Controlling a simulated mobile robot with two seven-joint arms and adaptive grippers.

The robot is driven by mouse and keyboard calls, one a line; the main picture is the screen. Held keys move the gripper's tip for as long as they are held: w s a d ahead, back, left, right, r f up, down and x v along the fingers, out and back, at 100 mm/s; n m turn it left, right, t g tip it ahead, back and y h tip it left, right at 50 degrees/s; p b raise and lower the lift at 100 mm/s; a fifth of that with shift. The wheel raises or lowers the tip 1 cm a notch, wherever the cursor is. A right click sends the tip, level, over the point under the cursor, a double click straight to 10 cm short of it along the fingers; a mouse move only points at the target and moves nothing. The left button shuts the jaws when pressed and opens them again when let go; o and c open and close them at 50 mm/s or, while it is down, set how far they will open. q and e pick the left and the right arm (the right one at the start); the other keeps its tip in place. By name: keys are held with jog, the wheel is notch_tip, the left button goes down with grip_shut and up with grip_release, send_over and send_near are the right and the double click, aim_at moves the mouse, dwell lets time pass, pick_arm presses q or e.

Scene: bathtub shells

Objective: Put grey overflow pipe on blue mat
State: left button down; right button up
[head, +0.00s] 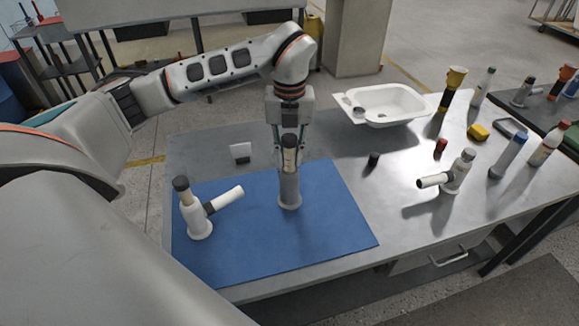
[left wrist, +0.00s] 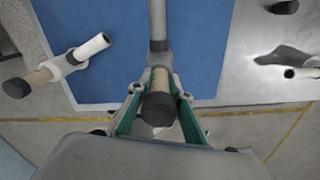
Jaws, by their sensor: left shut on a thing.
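The grey overflow pipe (head: 289,188) is upright at the blue mat (head: 335,225), with a flared foot, a beige neck and a dark cap. Its foot appears to be at the mat surface; I cannot tell for sure whether it touches. My left gripper (head: 289,148) comes down from above and is shut around the pipe's neck. In the left wrist view, the fingers (left wrist: 158,95) close on the beige neck below the dark cap, and the grey tube (left wrist: 158,22) runs away toward the blue mat (left wrist: 205,45). My right gripper is not in view.
A white pipe with a side branch (head: 196,217) stands on the mat's left part. A white basin (head: 345,98), another branched pipe (head: 455,175), a black cap (head: 374,159), a red cap (head: 440,147) and several bottles stand right. The mat's front right is clear.

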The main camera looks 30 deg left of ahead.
aim_at(290, 136)
pick_arm(q)
jog(key=shift+f, duration=2.25)
jog(key=c, duration=1.8)
grip_release()
jog(key=shift+c, duration=0.2)
notch_tip(290, 136, up, 12)
jog(key=shift+b, duration=0.35)
